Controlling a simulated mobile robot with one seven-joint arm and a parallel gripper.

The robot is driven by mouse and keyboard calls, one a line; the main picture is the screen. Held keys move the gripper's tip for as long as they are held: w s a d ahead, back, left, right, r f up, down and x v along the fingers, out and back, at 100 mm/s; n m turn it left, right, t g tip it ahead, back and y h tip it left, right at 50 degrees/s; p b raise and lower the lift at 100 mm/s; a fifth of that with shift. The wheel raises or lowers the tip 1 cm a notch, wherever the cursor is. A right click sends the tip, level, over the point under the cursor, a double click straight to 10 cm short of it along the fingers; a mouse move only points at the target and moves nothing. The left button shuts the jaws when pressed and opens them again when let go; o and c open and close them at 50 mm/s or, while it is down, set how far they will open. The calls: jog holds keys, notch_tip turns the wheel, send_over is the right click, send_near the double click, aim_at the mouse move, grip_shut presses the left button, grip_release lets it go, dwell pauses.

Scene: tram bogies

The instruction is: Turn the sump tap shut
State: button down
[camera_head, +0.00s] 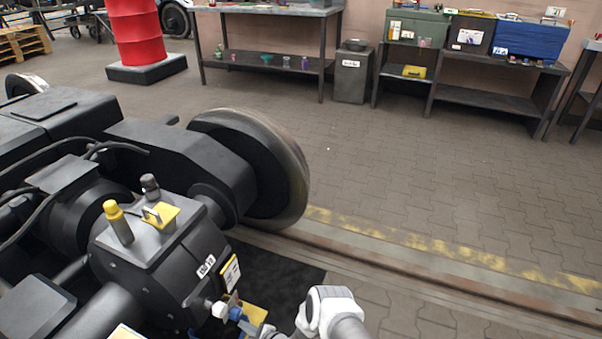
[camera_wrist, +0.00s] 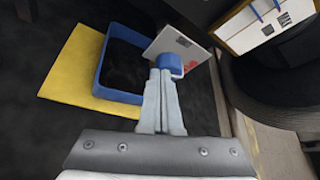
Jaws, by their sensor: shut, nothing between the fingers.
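The sump tap shows in the wrist view as a small blue part (camera_wrist: 170,63) beside a white card with red marks (camera_wrist: 180,45). In the head view the blue part (camera_head: 236,313) sits low on the front of the dark gearbox (camera_head: 150,260), next to a white knob. My gripper (camera_wrist: 163,80) is shut and empty, with its fingertips right at the blue part. I cannot tell whether they touch it. The tap's body and its angle are partly hidden by the fingers and card.
A blue-rimmed tray (camera_wrist: 100,80) lies on a yellow sheet (camera_wrist: 68,75) below the tap. A wheel (camera_head: 285,170) stands behind the gearbox, and a rail (camera_head: 420,278) runs to the right. The paved floor (camera_head: 400,180) beyond is clear up to the benches.

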jog(key=shift+s+d, duration=0.25)
jog(key=shift+d, duration=0.3)
jog(key=shift+s+d, duration=0.25)
jog(key=shift+d, duration=0.3)
